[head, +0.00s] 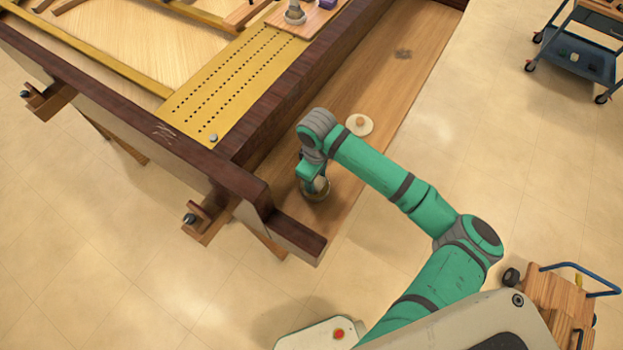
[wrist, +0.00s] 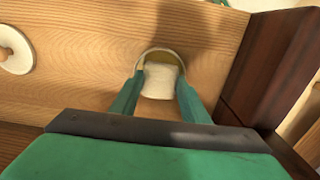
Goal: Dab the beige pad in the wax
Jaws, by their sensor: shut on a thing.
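The beige pad (wrist: 161,82) is a pale, soft-looking block held between the two green fingers of my gripper (wrist: 158,92) in the wrist view. A round tin (wrist: 146,54), which appears to be the wax tin, shows its rim just behind and around the pad's far end. The pad hides most of the tin's inside, so the wax is not clear, and I cannot tell whether the pad touches it. In the head view my gripper (head: 315,182) points down at the tin (head: 317,195) on the wooden ledge, and the pad is hidden there.
A round pale lid (head: 360,125) with a knob lies on the ledge (head: 400,85), and also shows in the wrist view (wrist: 14,52). A dark wooden wall (head: 290,105) runs along the ledge's left side. The dark case end (head: 297,237) stands close to the tin. The ledge beyond the lid is mostly clear.

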